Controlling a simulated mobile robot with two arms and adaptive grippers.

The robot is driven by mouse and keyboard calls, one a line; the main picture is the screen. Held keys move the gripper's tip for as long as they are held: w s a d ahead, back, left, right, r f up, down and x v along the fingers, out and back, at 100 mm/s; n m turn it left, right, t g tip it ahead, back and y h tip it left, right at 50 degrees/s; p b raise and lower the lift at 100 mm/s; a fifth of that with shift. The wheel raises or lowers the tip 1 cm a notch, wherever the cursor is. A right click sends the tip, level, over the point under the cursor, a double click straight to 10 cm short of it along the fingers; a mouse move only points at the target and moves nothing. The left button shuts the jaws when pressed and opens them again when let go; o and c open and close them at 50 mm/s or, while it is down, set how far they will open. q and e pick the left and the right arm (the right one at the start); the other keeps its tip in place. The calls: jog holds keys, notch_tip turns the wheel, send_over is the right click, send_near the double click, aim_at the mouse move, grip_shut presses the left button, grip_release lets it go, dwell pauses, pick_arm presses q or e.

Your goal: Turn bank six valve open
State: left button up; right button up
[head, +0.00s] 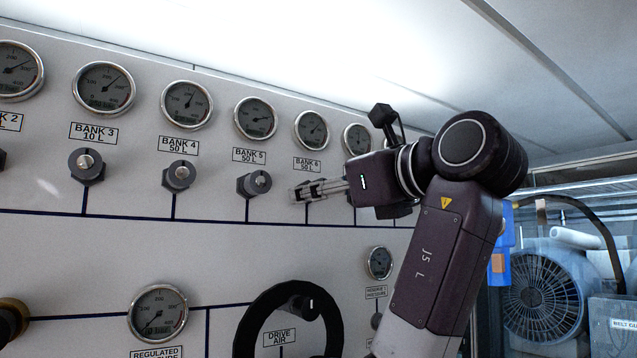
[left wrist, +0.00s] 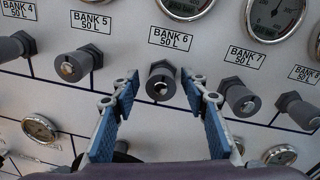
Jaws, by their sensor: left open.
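The bank six valve (left wrist: 161,83) is a dark grey knob below the "BANK 6 50 L" label (left wrist: 171,38) in the left wrist view. In the head view that label (head: 307,164) shows, but my left gripper (head: 297,192) hides the knob below it. My left gripper (left wrist: 158,80) is open, with one blue-padded finger on each side of the bank six knob. The fingertips are close to the knob; I cannot tell whether they touch it. My right gripper is in neither view.
The bank five knob (left wrist: 73,66) and bank seven knob (left wrist: 238,97) flank it closely. Gauges (head: 312,130) line the panel above. A large black handwheel (head: 247,323) sits below, near the "DRIVE AIR" label. A fan machine (head: 550,285) stands at the right.

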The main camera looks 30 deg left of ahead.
pick_arm(q)
jog(key=shift+a, duration=0.15)
jog(key=shift+d, duration=0.2)
jog(key=shift+s+d, duration=0.1)
jog(key=shift+d, duration=0.15)
jog(key=shift+d+r, duration=0.1)
jog(key=shift+d, duration=0.1)
jog(key=shift+c, duration=1.1)
jog(key=c, duration=0.5)
grip_shut()
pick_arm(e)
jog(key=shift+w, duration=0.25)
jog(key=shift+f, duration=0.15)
